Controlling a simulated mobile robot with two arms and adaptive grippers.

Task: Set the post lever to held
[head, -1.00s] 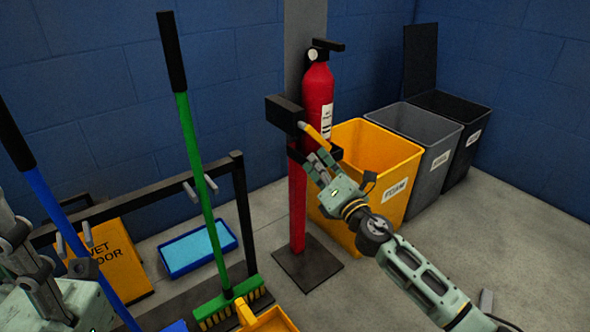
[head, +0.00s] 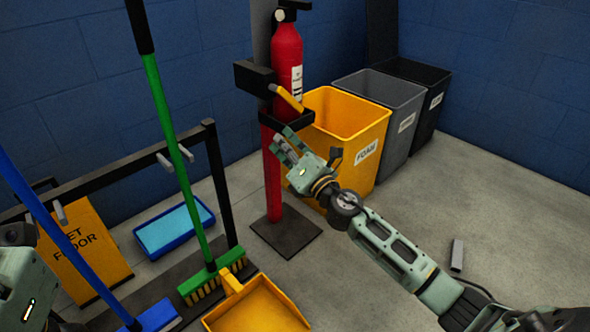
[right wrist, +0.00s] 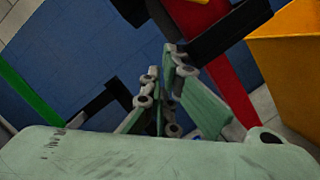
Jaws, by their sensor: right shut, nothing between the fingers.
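The post lever (head: 290,98) is a short yellow bar. It slants down to the right from a black box (head: 254,78) on the red post (head: 272,180). My right gripper (head: 283,142) is shut and empty, below the lever and apart from it, near the black bracket (head: 296,118). Its closed fingers (right wrist: 170,65) show in the right wrist view, with the red post (right wrist: 235,90) beyond them; I cannot make out the lever there. Part of my left arm's end (head: 22,285) is at the left edge of the head view; its fingers cannot be made out.
A red extinguisher (head: 287,60) stands above the bracket. Yellow (head: 352,140), grey and black bins stand behind my right gripper. A green broom (head: 182,150), blue-handled tool (head: 60,230), blue tray (head: 175,230) and yellow dustpan (head: 255,308) are left and in front. Floor at right is mostly clear.

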